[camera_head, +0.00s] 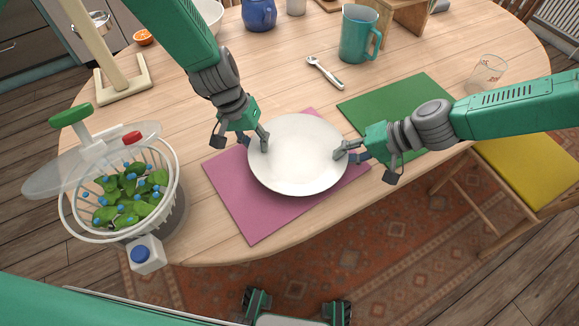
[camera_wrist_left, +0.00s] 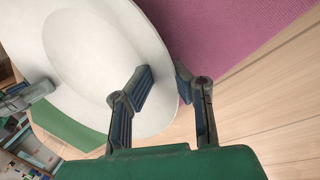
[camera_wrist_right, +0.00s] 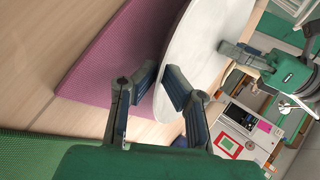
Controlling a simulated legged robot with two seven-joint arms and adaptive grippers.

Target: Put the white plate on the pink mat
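The white plate (camera_head: 298,158) is over the pink mat (camera_head: 252,218), covering much of it. My left gripper (camera_head: 258,140) has its fingers on either side of the plate's left rim. My right gripper (camera_head: 350,152) has its fingers on either side of the right rim. In the left wrist view the plate (camera_wrist_left: 95,55) reaches between the left fingers (camera_wrist_left: 163,85). In the right wrist view the plate's edge (camera_wrist_right: 200,50) is between the right fingers (camera_wrist_right: 160,88), beside the pink mat (camera_wrist_right: 115,60). Both grippers look shut on it. The gap between plate and mat is hard to judge.
A green mat (camera_head: 385,105) lies to the right, partly under my right arm. A salad spinner (camera_head: 125,190) stands at the left edge. The table's front edge is close to the mat.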

